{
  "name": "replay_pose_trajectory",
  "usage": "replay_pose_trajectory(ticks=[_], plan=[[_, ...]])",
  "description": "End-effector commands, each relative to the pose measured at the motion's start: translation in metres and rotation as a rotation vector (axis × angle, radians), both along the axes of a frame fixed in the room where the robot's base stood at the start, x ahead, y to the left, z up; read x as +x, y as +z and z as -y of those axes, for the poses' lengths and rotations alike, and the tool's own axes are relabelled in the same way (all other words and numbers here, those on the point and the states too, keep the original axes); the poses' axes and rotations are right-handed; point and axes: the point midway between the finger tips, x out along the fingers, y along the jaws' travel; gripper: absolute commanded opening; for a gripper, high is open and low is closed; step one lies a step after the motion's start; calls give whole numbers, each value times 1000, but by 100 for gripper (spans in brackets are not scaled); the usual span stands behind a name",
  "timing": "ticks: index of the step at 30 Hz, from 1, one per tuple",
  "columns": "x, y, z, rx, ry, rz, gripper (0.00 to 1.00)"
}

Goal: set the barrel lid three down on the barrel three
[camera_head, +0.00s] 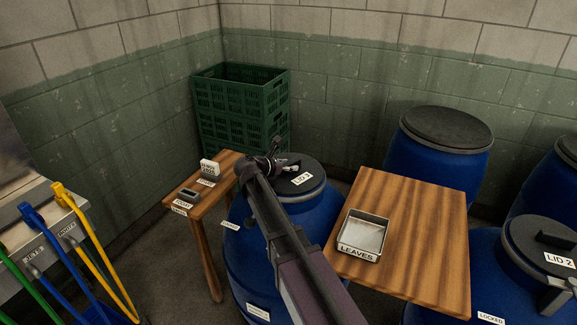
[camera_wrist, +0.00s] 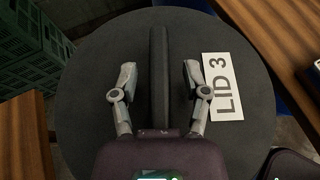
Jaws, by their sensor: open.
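The barrel lid three (camera_head: 312,168) is a dark round disc with a white LID 3 label. It lies on top of a blue barrel (camera_head: 239,262), which I take as barrel three; its own label is too small to read. In the wrist view the lid (camera_wrist: 88,90) fills the middle, with a raised bar handle (camera_wrist: 159,50) across it. My gripper (camera_wrist: 160,75) is open, one finger on each side of the handle with gaps to both. In the head view my gripper (camera_head: 284,163) is over the lid, and my arm hides part of lid and barrel.
A wooden table (camera_head: 430,235) with a LEAVES tray (camera_head: 362,237) stands close right. A small wooden bench (camera_head: 207,205) stands left, and green crates (camera_head: 240,105) behind. Other blue barrels, one with LID 2 (camera_head: 535,240), stand right. Coloured tool handles (camera_head: 85,240) are at left.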

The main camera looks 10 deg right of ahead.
Motion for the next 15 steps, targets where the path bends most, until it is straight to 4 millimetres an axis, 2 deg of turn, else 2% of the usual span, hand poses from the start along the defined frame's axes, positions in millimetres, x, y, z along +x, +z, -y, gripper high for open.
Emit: replay_pose_trajectory(ticks=[5,15], plan=[[0,12,0,0,0,0,60],[-29,34,-47,0,2,0,60]])
